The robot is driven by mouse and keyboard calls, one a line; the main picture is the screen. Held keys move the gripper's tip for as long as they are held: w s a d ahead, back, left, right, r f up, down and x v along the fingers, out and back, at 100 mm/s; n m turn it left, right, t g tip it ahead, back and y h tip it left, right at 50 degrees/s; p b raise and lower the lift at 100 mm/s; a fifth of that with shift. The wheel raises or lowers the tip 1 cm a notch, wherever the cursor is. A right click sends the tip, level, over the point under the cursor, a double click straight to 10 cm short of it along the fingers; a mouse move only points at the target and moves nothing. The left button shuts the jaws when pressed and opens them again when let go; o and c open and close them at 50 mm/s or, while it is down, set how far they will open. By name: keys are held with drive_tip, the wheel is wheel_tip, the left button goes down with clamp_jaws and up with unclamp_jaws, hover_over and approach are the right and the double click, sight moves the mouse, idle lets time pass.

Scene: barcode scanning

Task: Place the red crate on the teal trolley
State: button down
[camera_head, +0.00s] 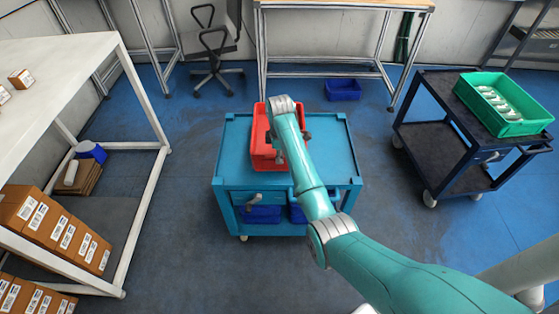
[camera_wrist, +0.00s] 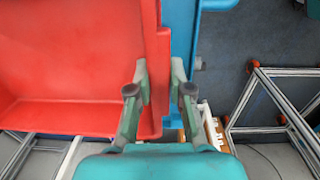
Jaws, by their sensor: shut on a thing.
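The red crate (camera_head: 260,137) is over the top of the teal trolley (camera_head: 335,165), left of its middle; I cannot tell whether it rests on the surface. My gripper is mostly hidden behind my wrist in the head view. In the wrist view, my gripper (camera_wrist: 160,95) has one finger on each side of the crate's wall (camera_wrist: 153,50) and is shut on it. The visible inside of the crate (camera_wrist: 70,60) looks empty. A strip of the trolley (camera_wrist: 180,30) shows beside the crate in that view.
A dark trolley (camera_head: 415,140) at right carries a green crate (camera_head: 520,128) of pale items. A white shelf (camera_head: 60,55) with cardboard boxes stands at left. A workbench (camera_head: 345,3), a blue bin (camera_head: 343,90) and a chair (camera_head: 213,55) are behind. Floor around the teal trolley is clear.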

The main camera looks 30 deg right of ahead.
drive_tip(key=shift+f, duration=1.5)
drive_tip(key=c, duration=1.1)
unclamp_jaws()
drive_tip(key=shift+o, duration=0.2)
drive_tip(key=r, duration=1.2)
drive_tip(key=shift+s+a, duration=0.1)
drive_tip(key=shift+s, duration=0.15)
